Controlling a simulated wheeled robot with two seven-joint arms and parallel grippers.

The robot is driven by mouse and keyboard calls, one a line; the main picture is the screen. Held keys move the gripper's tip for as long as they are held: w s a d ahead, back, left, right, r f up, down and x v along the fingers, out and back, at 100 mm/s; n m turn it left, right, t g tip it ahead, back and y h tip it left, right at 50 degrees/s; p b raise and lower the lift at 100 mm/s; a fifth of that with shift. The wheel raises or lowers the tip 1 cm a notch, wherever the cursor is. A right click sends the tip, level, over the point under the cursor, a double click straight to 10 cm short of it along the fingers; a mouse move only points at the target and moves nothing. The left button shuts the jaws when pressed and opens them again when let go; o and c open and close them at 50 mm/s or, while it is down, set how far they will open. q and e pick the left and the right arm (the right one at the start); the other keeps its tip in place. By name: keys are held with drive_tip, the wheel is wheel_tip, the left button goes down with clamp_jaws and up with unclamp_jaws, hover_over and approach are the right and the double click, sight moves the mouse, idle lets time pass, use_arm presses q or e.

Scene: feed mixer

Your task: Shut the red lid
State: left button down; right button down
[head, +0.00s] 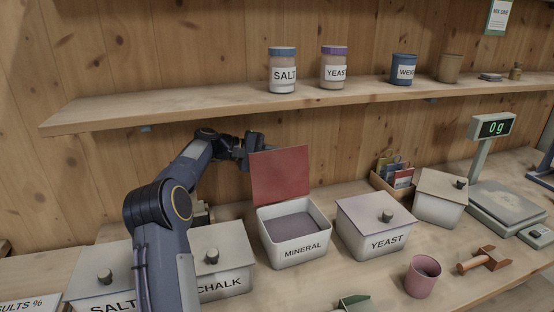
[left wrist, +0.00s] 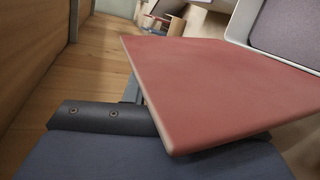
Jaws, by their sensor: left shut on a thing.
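The red lid (head: 280,174) stands open, roughly upright, at the back edge of the white MINERAL bin (head: 294,252). Grey-purple feed shows inside the bin. My left gripper (head: 254,144) is at the lid's upper left corner and is shut on the lid. In the left wrist view the red lid (left wrist: 225,90) spreads across the middle, and its near corner hides part of the fingers. The rim of the MINERAL bin (left wrist: 243,20) shows behind it at the upper right. The lid's knob is not visible. My right gripper is out of view.
Closed SALT (head: 88,288), CHALK (head: 228,264) and YEAST (head: 375,228) bins flank the open one. A wooden shelf (head: 180,108) with jars runs above. A pink cup (head: 422,276), a scoop (head: 484,260) and a scale (head: 505,202) stand at the right.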

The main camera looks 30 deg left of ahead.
sight(260, 162)
use_arm(q)
drive_tip(key=s+d+m+t+y+b, duration=0.1)
drive_tip(key=s+d+m+b, duration=0.3)
drive_tip(key=b, duration=0.8)
drive_tip(key=shift+s+d+r+m+y, duration=0.15)
drive_tip(key=shift+d+r+m+y, duration=0.25)
drive_tip(key=shift+d+y, duration=0.5)
drive_tip(key=shift+d, duration=0.15)
drive_tip(key=c, duration=1.2)
unclamp_jaws()
drive_tip(key=v, duration=0.8)
drive_tip(key=shift+f, duration=0.2)
drive_tip(key=shift+c, duration=0.4)
